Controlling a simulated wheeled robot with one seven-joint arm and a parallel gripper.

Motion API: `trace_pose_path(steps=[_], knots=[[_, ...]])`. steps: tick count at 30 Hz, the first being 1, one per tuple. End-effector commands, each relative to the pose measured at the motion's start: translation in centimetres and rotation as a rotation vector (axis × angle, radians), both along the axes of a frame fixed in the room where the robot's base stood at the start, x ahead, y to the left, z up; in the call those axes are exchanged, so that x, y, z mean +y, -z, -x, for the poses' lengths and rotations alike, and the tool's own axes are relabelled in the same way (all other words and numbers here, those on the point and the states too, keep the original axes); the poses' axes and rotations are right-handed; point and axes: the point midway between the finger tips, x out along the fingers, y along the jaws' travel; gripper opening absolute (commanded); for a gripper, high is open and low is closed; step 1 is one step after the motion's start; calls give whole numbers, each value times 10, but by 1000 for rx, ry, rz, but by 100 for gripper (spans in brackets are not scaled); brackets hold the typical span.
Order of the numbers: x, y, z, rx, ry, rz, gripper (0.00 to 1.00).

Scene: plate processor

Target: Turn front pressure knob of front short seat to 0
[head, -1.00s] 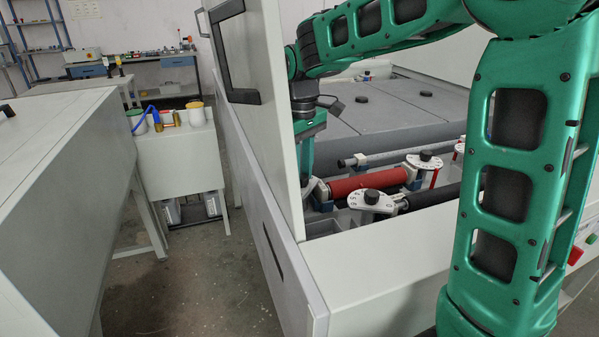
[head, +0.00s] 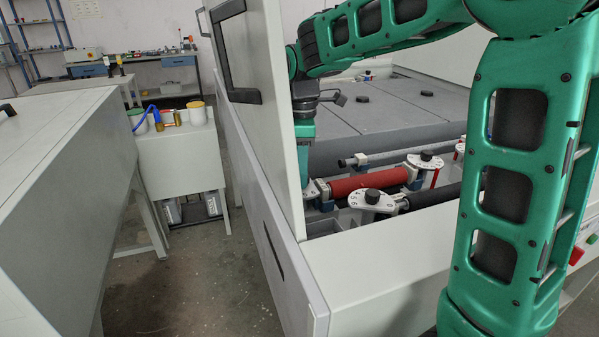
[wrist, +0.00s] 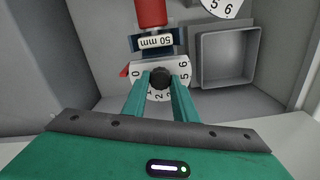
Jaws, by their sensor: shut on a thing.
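In the wrist view, my gripper (wrist: 160,80) is shut on the black pressure knob (wrist: 159,84), with one green finger on each side. The knob stands on a white numbered dial (wrist: 159,98). The dial's 0 is at the left, close to a red pointer (wrist: 124,70); 5 and 6 are at the right. The fingers hide part of the dial. A block marked 50 mm (wrist: 153,43) and the end of a red roller (wrist: 151,12) lie just beyond the dial. In the head view, the white panel hides the fingertips and this knob.
A grey square tray (wrist: 225,56) and another white dial (wrist: 222,7) are right of the knob. In the head view, the upright white panel (head: 262,105) stands close to my wrist. Other knobs on dials (head: 372,197) (head: 426,156) sit around the red roller (head: 355,184).

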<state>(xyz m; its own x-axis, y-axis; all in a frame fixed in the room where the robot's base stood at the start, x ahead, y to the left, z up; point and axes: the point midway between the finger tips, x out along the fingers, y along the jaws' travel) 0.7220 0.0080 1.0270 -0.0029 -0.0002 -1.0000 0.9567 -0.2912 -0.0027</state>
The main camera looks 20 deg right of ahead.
Motion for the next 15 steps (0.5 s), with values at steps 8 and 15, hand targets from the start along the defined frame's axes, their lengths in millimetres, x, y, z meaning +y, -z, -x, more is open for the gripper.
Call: trace_pose_path(steps=[8,15], knots=[[-2,-3,-4,-15,-42,-1,3],[-2,-4,-4,-15,-44,-1,3]])
